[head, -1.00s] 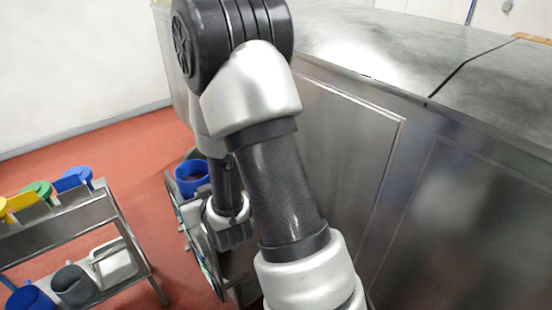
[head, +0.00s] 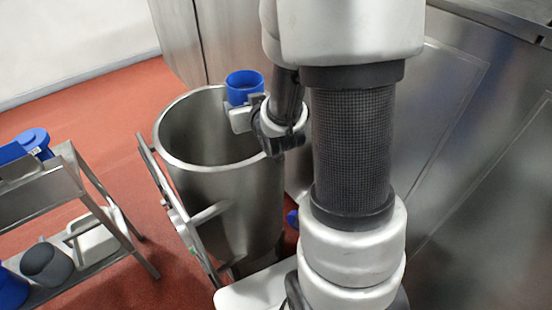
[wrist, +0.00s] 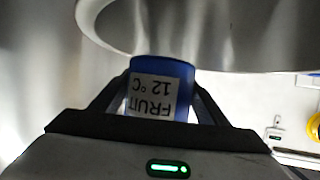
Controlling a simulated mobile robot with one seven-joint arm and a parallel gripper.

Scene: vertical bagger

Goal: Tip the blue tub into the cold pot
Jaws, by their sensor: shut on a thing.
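The blue tub (head: 245,88) is upright at the right rim of a large steel pot (head: 172,150), its open top showing. In the wrist view the tub (wrist: 163,68) carries a white label reading "FRUIT 12 °C", upside down in that picture. My gripper (wrist: 160,98) is shut on the tub, with a dark finger on each side. The pot's rim (wrist: 92,32) curves behind the tub in the wrist view. I see no mark telling whether this pot is the cold one. The tub's contents and the pot's bottom are hidden.
A steel rack (head: 50,190) stands at the left with a blue vessel (head: 30,142) on top and a dark grey vessel (head: 45,264) and a white container (head: 95,236) below. A steel cabinet (head: 460,110) fills the right.

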